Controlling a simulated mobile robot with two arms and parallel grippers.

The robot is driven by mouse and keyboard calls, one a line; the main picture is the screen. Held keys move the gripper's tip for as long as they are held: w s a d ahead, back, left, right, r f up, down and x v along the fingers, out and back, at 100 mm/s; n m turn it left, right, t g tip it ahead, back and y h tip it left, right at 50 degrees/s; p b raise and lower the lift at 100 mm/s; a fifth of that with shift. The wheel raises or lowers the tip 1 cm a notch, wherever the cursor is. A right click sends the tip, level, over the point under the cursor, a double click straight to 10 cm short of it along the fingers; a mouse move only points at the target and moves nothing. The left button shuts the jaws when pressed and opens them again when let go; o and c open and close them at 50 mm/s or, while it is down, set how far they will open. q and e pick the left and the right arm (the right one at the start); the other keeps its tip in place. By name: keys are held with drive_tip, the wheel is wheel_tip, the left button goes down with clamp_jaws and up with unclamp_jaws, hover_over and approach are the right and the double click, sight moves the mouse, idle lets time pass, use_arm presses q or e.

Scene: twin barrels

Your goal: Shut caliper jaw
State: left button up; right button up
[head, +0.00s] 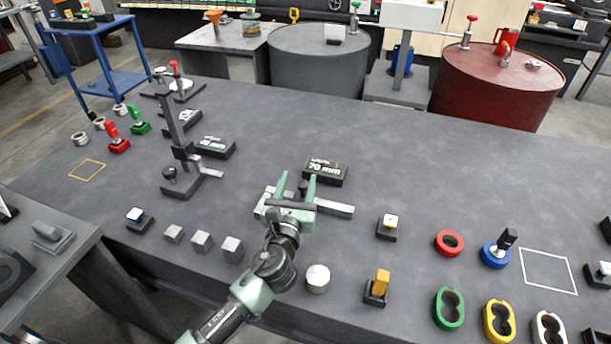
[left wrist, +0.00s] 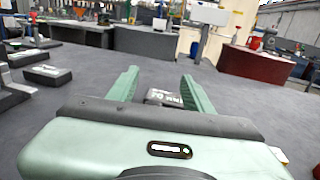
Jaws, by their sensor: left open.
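My left gripper (head: 297,181) is open over the middle of the table, its two green fingers pointing away toward the black 70 mm block (head: 325,172). In the left wrist view the fingers of the left gripper (left wrist: 160,85) stand apart, with the 70 mm block (left wrist: 163,98) seen beyond and between them. A grey metal bar (head: 336,209), which looks like the caliper, lies under the gripper and sticks out to its right. A small dark knob (head: 303,187) shows between the fingers. My gripper hides most of the caliper, so I cannot tell its jaw gap or any contact. My right gripper is not in view.
A tall dark gauge stand (head: 178,140) rises to the left. Grey cubes (head: 202,241) and a round silver piece (head: 318,278) lie near the front edge. Coloured rings (head: 449,242) and holders are at right. The table's back right is clear.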

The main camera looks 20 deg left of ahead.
sight(302, 189)
use_arm(q)
drive_tip(key=f+b, duration=0.1)
drive_tip(key=f, duration=0.1)
drive_tip(key=f+b, duration=0.1)
drive_tip(key=f, duration=0.1)
drive_tip(key=s+f+b, duration=0.1)
drive_tip(key=f, duration=0.2)
drive_tip(key=shift+d, duration=0.1)
drive_tip(key=shift+w+f+b, duration=0.35)
drive_tip(key=shift+f, duration=0.15)
drive_tip(key=w, duration=0.4)
drive_tip(key=w+a, duration=0.1)
drive_tip(key=w, duration=0.1)
drive_tip(key=shift+r, duration=0.3)
drive_tip(key=shift+w, duration=0.45)
clamp_jaws()
drive_tip(key=shift+w+a+p, duration=0.15)
drive_tip(key=shift+a+p, duration=0.2)
drive_tip(key=shift+a, duration=3.2)
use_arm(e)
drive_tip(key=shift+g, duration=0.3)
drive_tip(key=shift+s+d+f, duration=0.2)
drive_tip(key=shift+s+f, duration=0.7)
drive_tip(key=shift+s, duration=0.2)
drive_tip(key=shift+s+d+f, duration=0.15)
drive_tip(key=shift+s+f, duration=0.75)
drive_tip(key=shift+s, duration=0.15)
